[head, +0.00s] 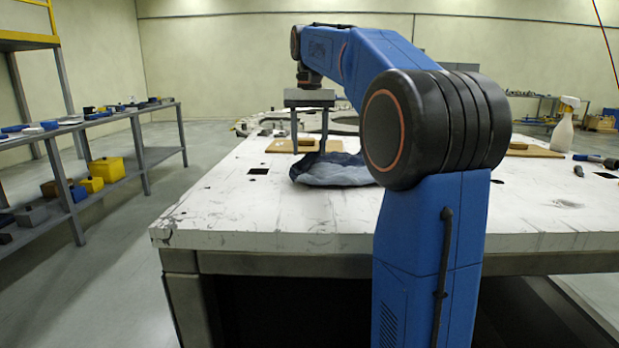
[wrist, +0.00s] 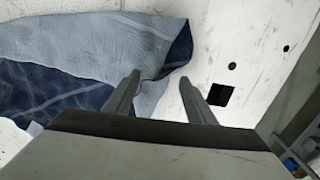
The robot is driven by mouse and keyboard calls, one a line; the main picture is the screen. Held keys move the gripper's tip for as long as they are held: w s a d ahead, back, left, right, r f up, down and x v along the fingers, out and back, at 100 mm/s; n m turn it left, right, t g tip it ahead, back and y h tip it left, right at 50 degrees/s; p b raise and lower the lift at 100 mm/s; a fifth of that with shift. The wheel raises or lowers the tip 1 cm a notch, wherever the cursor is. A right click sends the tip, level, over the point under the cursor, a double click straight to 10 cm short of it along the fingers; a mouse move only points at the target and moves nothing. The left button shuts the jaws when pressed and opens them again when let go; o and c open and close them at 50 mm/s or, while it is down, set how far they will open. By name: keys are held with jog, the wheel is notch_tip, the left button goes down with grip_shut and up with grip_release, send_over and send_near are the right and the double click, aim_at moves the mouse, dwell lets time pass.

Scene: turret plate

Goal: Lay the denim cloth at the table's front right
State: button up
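The denim cloth (head: 335,172) lies crumpled on the white table, left of the middle in the head view. My arm hides part of its right side. In the wrist view the cloth (wrist: 75,50) fills the upper left, with pale and dark blue faces showing in folds. My gripper (head: 309,153) points down above the cloth's left part, fingers apart. In the wrist view my gripper (wrist: 160,80) is open, with a folded corner of the cloth just beyond and between the fingertips. I cannot tell whether the fingers touch it.
The white table (head: 250,220) has bare room at its front left. A wooden board (head: 290,146) lies behind the cloth. A spray bottle (head: 564,125) and tools (head: 595,160) are at the right. A dark square hole (wrist: 220,95) is right of the fingers.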

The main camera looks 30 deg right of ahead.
notch_tip(320, 180, up, 8)
jog(key=shift+f, duration=0.15)
dwell(0.6)
jog(key=shift+s, duration=0.1)
